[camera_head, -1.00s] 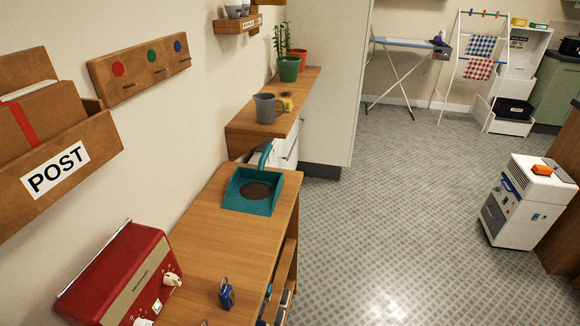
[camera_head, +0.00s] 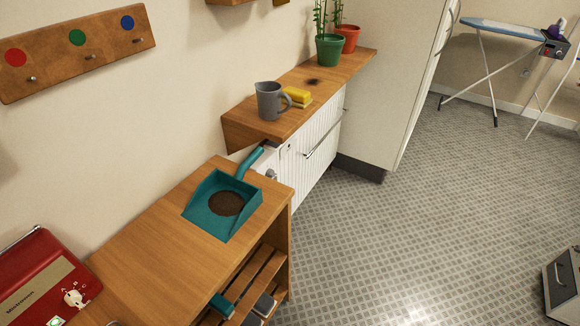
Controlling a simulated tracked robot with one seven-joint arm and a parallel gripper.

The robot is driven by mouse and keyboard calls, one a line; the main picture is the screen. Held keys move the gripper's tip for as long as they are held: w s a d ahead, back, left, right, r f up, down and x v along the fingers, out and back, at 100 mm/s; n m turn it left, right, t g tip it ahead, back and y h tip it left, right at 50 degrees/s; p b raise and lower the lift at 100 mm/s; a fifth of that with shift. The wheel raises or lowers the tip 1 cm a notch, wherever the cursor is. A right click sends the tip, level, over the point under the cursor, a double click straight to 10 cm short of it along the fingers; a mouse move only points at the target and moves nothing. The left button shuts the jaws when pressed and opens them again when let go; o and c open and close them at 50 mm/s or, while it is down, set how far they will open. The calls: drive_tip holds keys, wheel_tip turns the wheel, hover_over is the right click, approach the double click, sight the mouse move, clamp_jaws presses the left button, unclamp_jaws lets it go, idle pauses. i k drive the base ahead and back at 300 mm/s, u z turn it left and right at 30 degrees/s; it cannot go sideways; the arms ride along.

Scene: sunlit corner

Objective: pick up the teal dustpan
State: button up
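The teal dustpan (camera_head: 215,221) lies on the far end of the wooden cabinet top (camera_head: 150,262), with a patch of dark brown dirt (camera_head: 226,203) in its pan. Its teal handle (camera_head: 250,163) points away toward the radiator and reaches past the cabinet's far edge, ending in a dark tip. My gripper does not show in this view.
A red appliance (camera_head: 42,282) stands at the near left of the cabinet. Beyond the dustpan, a wooden shelf (camera_head: 262,128) above the white radiator (camera_head: 312,150) holds a grey jug (camera_head: 268,100), yellow sponge (camera_head: 297,96) and potted plants (camera_head: 329,49). Tiled floor (camera_head: 410,230) is open to the right.

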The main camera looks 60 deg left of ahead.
sight(223, 202)
drive_tip(key=i, duration=1.75)
drive_tip(key=u, duration=3.7)
drive_tip(key=i, duration=1.05)
drive_tip(key=z, duration=0.35)
